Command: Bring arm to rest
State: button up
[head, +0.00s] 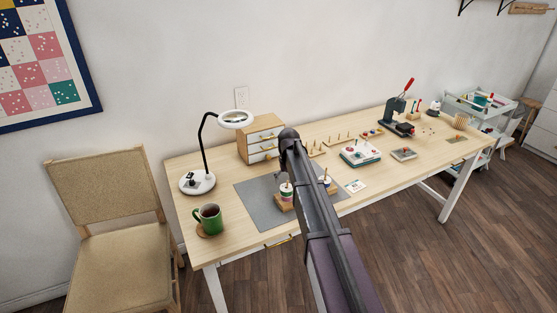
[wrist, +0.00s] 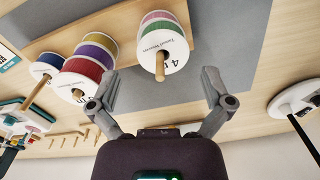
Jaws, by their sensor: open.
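My gripper (wrist: 160,78) is open in the wrist view, its two fingers apart with nothing between them that they touch. Beyond the fingertips is a spool with pink and green thread (wrist: 163,33) on a wooden peg, on a wooden base; it also shows in the head view (head: 286,191). More spools stand beside it, among them a red one (wrist: 82,76) and a yellow-purple one (wrist: 98,45). In the head view my dark arm crosses the table from the lower right and hides part of the grey mat (head: 254,207); my gripper is not clearly seen there.
A magnifier lamp (head: 198,183), a green mug (head: 209,217) and a small drawer box (head: 262,139) stand at the left of the table. A press (head: 398,119) and a white-green device (head: 360,153) are to the right. A chair (head: 115,220) stands left.

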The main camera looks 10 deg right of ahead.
jog(key=s+r+p, duration=0.2)
jog(key=s+r, duration=0.1)
jog(key=s, duration=2.6)
jog(key=shift+s+m+p, duration=0.15)
jog(key=shift+m+p, duration=0.25)
jog(key=shift+d, duration=0.1)
